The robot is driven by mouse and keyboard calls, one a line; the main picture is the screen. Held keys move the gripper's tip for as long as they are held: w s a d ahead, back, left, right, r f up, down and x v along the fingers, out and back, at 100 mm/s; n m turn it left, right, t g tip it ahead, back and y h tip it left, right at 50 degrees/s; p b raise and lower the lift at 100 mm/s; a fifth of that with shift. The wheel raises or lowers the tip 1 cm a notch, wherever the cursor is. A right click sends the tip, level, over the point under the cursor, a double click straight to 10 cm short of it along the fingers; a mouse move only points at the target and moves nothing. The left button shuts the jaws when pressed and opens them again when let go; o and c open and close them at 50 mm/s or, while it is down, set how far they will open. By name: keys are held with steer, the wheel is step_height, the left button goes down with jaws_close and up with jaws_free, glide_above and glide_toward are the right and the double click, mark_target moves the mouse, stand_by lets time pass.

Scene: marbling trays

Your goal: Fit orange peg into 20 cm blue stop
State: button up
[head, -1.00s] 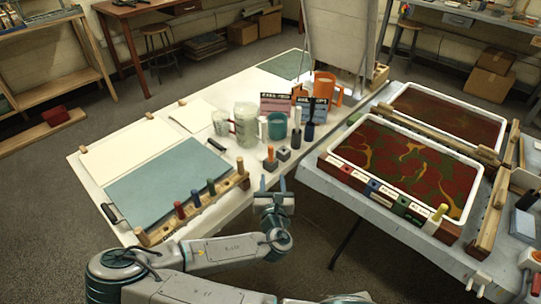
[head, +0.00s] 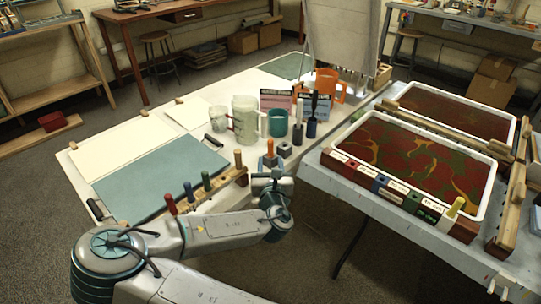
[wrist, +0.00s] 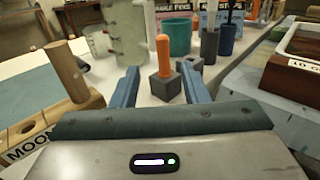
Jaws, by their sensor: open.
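The orange peg (head: 270,147) stands upright in a small grey block (head: 267,161) at the near right edge of the white table. In the wrist view the orange peg (wrist: 163,55) is just beyond my fingertips, in line with the gap between them. My gripper (head: 271,174) is open and empty, on the near side of the peg; its two blue fingers show in the wrist view (wrist: 160,80). A blue stop (head: 380,184) sits in the row along the front of the near marbling tray. Its label is too small to read.
Left of my gripper, a wooden rack (head: 212,192) holds several coloured pegs. A second grey block (head: 285,149), a teal cup (head: 277,123) and a clear jug (head: 246,120) stand close behind the orange peg. The near marbling tray (head: 488,205) is on the right table.

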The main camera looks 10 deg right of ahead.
mark_target(271, 148)
steer(key=w, duration=0.3)
steer(key=w+d, duration=0.1)
steer(key=w, duration=0.5)
steer(key=shift+d+f, duration=0.15)
steer(key=shift+d, duration=0.25)
steer(key=shift+s, duration=0.1)
jaws_close()
